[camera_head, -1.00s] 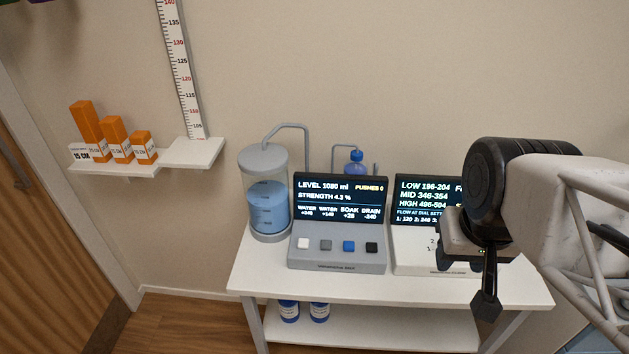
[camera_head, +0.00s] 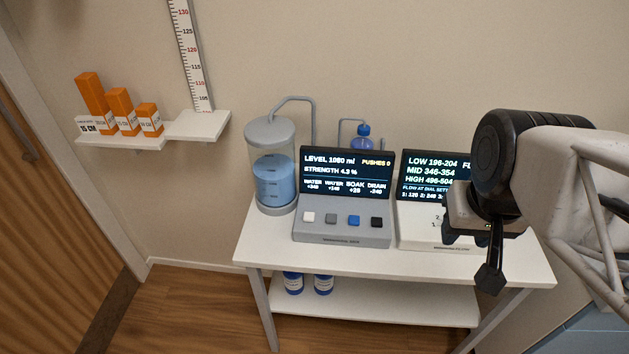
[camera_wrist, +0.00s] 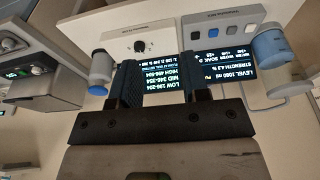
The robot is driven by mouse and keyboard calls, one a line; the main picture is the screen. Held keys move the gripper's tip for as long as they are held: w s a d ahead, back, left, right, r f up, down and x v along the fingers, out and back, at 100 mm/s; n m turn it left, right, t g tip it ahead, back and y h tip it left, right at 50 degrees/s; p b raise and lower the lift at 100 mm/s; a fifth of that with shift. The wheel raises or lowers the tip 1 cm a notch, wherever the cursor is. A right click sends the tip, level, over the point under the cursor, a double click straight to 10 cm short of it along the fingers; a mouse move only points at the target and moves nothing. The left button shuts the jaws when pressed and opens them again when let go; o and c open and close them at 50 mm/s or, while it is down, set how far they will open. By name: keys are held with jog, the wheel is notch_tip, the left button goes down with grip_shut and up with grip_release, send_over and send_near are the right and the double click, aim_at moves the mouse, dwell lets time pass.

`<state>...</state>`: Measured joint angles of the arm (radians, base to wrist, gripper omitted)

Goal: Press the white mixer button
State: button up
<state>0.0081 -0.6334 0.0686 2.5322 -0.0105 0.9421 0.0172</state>
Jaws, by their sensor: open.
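The mixer console (camera_head: 343,233) stands on the white table, with a row of white, grey, blue and black buttons. The white button (camera_head: 309,217) is at the left end of the row, and it also shows in the wrist view (camera_wrist: 255,119). The console screen (camera_head: 346,175) reads level 1080 ml, strength 4.3 %, pushes 0. My gripper (camera_head: 489,277) is to the right of the console, over the table's right part. In the wrist view its two fingers (camera_wrist: 146,84) are apart, with nothing seen held between them.
A clear tank of blue liquid (camera_head: 273,180) stands left of the console. A second console (camera_head: 416,232) is on its right, partly behind my gripper. The table's front strip (camera_head: 370,261) is clear. Orange blocks (camera_head: 119,108) sit on a wall shelf (camera_head: 100,141).

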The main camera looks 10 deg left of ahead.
grip_shut()
dwell(1.5)
